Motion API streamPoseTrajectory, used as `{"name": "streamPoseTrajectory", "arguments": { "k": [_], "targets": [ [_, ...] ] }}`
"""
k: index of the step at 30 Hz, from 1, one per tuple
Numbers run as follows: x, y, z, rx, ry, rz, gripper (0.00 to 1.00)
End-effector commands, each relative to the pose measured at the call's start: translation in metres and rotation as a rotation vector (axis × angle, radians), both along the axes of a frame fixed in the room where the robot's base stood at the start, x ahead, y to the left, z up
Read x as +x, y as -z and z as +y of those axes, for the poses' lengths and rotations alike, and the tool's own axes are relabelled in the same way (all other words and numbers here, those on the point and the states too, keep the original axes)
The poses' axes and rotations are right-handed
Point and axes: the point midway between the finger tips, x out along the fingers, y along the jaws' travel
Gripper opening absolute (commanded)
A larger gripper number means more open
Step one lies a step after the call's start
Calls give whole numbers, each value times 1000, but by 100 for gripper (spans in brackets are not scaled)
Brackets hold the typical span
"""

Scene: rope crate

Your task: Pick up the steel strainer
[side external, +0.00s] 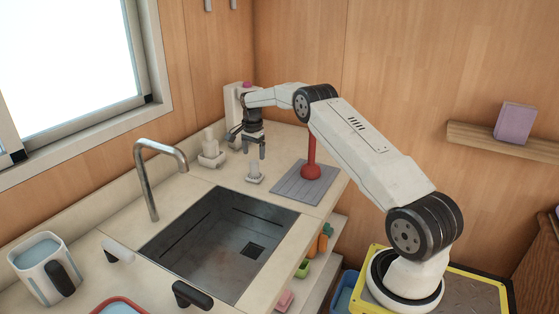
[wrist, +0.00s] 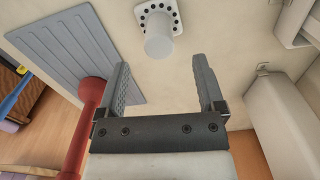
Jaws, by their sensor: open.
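The strainer (side external: 255,174) is a small pale grey piece with a flat base and an upright round knob. It stands on the counter behind the sink. In the wrist view the strainer (wrist: 158,22) shows near the top edge, with dark holes around its base. My gripper (side external: 255,150) is above the strainer in the side view, pointing down, its fingers apart and empty. In the wrist view my gripper (wrist: 160,66) is open, and the strainer's knob lies beyond the fingertips, roughly in line with the gap between them. They appear apart from it.
A red plunger-like object (side external: 311,171) stands upright on a grey ribbed mat (side external: 290,189), right of the strainer. A larger pale fixture (side external: 211,158) stands to the left. A white box with a pink top (side external: 233,103) stands behind. The sink (side external: 190,262) is in front.

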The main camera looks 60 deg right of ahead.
Motion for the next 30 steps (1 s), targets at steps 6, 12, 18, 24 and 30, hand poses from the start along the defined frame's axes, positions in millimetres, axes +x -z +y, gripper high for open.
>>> {"name": "streamPoseTrajectory", "arguments": {
  "k": [6,12,18,24,30],
  "targets": [
    [0,6,0,0,-1,1,87],
    [0,14,1,1,-1,2,87],
    [-1,36,3,1,-1,2,87],
    [-1,55,3,-2,0,0,87],
    [0,58,2,-3,0,-2,87]
  ]
}}
